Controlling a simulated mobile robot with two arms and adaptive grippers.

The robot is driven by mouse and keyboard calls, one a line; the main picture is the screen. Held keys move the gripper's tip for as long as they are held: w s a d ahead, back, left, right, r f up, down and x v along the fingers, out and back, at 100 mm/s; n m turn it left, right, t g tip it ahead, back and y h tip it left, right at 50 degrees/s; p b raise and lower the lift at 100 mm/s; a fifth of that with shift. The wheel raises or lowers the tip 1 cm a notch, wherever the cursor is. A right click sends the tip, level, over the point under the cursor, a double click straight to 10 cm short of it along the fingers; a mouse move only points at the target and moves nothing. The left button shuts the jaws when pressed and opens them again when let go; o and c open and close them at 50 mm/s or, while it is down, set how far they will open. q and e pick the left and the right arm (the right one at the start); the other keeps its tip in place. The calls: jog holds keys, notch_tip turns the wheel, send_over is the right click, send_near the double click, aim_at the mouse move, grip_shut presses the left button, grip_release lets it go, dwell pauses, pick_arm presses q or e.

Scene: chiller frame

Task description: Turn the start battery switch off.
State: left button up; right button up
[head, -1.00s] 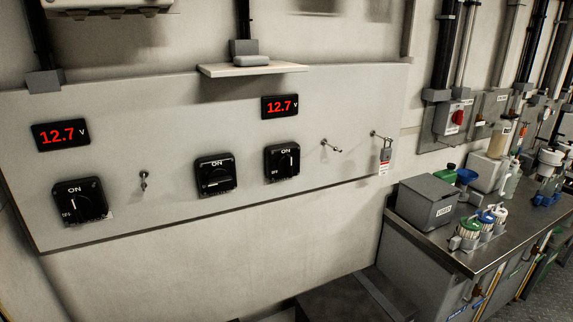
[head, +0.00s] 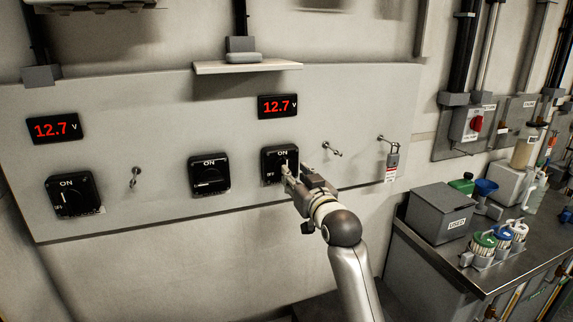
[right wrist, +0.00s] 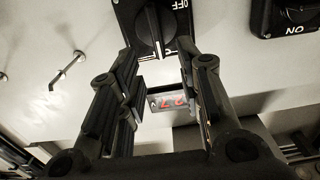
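Three black rotary switches sit on the grey wall panel (head: 150,130): a left one (head: 73,195), a middle one (head: 209,175) and a right one (head: 275,158). No label naming the start battery is readable. The left and right knobs look upright towards ON; the middle knob lies horizontal. My right gripper (head: 291,176) is in front of the right switch and partly covers it. In the right wrist view the gripper (right wrist: 160,80) is open and empty, with a switch knob (right wrist: 156,32) just beyond its fingers. Contact cannot be told. My left gripper is out of view.
Two red 12.7 V displays (head: 54,128) (head: 277,106) are above the switches. Pegs (head: 332,149) stick out right of the right switch, one holding a padlock tag (head: 392,160). A small shelf (head: 247,67) tops the panel. A bench (head: 480,272) with bottles stands at right.

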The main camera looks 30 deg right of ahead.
jog(key=p+x, duration=0.1)
jog(key=x, duration=0.6)
jog(key=shift+c, duration=0.5)
grip_shut()
